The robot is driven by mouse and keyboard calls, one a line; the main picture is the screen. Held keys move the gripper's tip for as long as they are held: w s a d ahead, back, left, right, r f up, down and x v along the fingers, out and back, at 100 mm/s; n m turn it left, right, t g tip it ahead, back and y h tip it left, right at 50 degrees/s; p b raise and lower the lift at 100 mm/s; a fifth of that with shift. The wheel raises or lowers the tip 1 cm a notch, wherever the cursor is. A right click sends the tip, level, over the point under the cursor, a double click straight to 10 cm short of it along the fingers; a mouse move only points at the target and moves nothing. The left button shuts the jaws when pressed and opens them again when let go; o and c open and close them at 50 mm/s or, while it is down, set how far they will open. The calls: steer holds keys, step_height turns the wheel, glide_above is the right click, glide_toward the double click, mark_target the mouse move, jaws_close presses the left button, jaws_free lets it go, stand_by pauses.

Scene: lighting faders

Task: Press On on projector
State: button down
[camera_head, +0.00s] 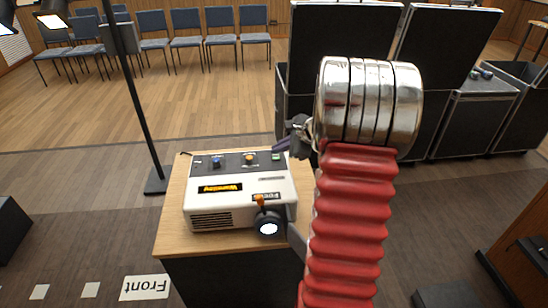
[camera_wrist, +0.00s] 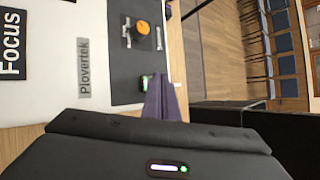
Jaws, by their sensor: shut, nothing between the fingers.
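The projector (camera_head: 238,205) is a white box with a dark control panel on top, standing on a wood-topped stand. The panel carries a blue knob (camera_head: 215,161), an orange knob (camera_head: 249,157) and a small green button (camera_head: 276,156) at its right end. My gripper (camera_head: 277,147) is shut and empty, its purple fingers over the panel's right end. In the wrist view my fingertips (camera_wrist: 158,80) are right beside the green button (camera_wrist: 144,82) and partly cover it. I cannot tell whether they touch. The orange knob (camera_wrist: 143,29) is also in that view. I cannot read an "On" label.
The stand's wooden top (camera_head: 172,222) leaves a narrow rim around the projector. A lens with an orange lever (camera_head: 260,202) sits at the projector's front. A thin black pole (camera_head: 137,95) rises at left. Black cases (camera_head: 335,40) stand behind at right, and blue chairs (camera_head: 187,28) line the back.

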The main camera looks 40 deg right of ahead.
mark_target(278, 159)
step_height(278, 159, up, 6)
stand_by(0.9)
stand_by(0.4)
steer(key=s+a+r+n+g+y, duration=0.1)
steer(key=s+a+r+n+g, duration=0.15)
steer(key=a+n, duration=0.7)
steer(key=s+a+r+n+g, duration=0.15)
steer(key=s+a+r, duration=0.25)
steer(key=a, duration=1.2)
steer(key=s+a+f+n+h, duration=0.1)
steer(key=s+a+n+h, duration=0.1)
steer(key=s+a+n, duration=1)
steer(key=s+n, duration=0.2)
steer(key=s, duration=0.2)
steer(key=shift+s+a+f+n, duration=0.3)
steer(key=shift+s, duration=0.1)
